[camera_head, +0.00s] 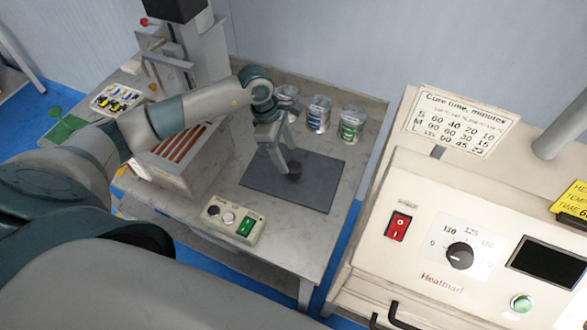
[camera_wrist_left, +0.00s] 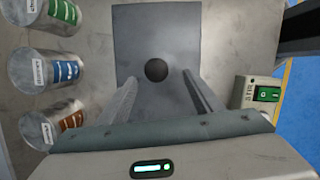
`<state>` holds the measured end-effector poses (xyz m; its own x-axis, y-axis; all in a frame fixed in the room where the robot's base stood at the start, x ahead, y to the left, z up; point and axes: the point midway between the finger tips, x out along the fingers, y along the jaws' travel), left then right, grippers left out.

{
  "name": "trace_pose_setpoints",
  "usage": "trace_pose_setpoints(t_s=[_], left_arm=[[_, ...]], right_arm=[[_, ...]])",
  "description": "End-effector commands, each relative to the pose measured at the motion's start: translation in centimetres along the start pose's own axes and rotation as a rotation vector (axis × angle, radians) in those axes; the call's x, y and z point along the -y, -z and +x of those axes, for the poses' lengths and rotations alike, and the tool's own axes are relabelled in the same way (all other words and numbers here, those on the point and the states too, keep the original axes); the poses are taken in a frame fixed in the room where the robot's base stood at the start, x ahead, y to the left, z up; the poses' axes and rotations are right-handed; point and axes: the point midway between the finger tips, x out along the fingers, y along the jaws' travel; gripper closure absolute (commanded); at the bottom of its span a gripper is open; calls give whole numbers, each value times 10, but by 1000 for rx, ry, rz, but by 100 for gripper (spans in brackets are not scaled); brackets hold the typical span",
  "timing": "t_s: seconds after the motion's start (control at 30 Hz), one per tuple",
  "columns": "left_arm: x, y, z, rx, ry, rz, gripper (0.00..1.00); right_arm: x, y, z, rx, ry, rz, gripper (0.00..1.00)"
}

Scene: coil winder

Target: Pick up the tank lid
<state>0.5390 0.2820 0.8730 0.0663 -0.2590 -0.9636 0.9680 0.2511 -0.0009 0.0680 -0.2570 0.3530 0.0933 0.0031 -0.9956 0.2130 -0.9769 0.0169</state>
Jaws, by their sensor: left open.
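The tank lid (camera_head: 310,190) looks like the flat dark grey rectangular plate on the grey table, with a round black knob near its middle. In the left wrist view the lid (camera_wrist_left: 157,30) lies ahead, and its knob (camera_wrist_left: 156,70) shows between the fingertips. My left gripper (camera_head: 284,162) is over the lid, pointing down, with its fingers apart and nothing held. The gripper (camera_wrist_left: 160,78) also shows in the wrist view, one finger on each side of the knob. I cannot tell how high the tips are above the lid. My right gripper is not in view.
Several labelled cans, including a blue one (camera_head: 318,114) and a green one (camera_head: 351,124), stand behind the lid. A control box (camera_head: 234,222) with a green switch sits in front. A cream machine (camera_head: 430,215) with a dial stands at right, across a gap.

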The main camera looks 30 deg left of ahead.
Motion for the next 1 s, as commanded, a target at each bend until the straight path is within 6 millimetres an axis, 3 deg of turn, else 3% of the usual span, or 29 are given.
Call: trace_pose_setpoints(t_s=[0.57,1.0], left_arm=[[-1,-1,10,1,1,-1,40],[-7,0,54,1,1,-2,40]], right_arm=[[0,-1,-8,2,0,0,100],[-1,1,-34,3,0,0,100]])
